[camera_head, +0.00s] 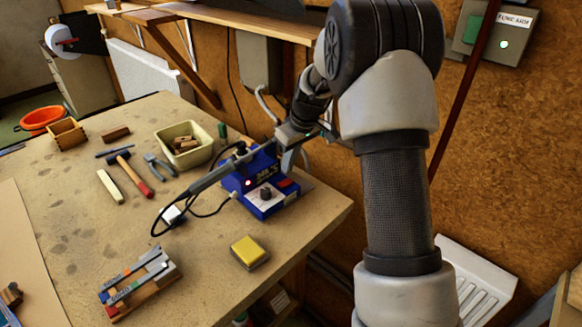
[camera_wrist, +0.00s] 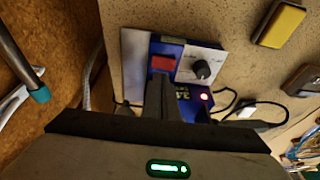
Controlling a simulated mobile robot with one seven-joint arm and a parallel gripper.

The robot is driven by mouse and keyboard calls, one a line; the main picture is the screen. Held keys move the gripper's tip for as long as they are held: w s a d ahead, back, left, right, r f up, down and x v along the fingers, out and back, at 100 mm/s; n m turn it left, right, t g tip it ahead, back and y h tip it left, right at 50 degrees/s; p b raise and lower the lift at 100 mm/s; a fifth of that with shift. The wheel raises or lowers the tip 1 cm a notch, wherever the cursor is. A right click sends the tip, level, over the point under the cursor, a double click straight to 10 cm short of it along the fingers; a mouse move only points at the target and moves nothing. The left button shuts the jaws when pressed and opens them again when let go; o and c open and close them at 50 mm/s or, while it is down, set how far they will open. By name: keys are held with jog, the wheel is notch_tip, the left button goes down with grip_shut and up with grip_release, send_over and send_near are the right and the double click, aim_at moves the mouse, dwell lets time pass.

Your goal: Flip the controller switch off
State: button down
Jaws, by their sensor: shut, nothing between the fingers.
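The controller is a blue box (camera_head: 255,203) at the right side of the workbench, with a dark knob on a pale plate and a lit red lamp. In the wrist view the controller (camera_wrist: 172,48) shows its red switch (camera_wrist: 163,63), beside the knob (camera_wrist: 203,69) and the glowing lamp (camera_wrist: 204,96). My gripper (camera_wrist: 160,82) is shut and empty, its fingertips just beside the red switch in the picture. I cannot tell whether they touch it. In the head view my gripper is behind the controller and its fingertips are hidden.
A soldering iron (camera_head: 210,178) with a black cable lies by the controller. A yellow sponge (camera_head: 249,251), a cream tray (camera_head: 184,145), a hammer (camera_head: 130,172) and pliers (camera_head: 159,165) are on the workbench (camera_head: 200,280). The cork wall (camera_head: 510,140) is close behind.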

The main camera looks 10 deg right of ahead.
jog(key=v, duration=1)
jog(key=shift+r+b, duration=0.2)
jog(key=shift+b, duration=0.25)
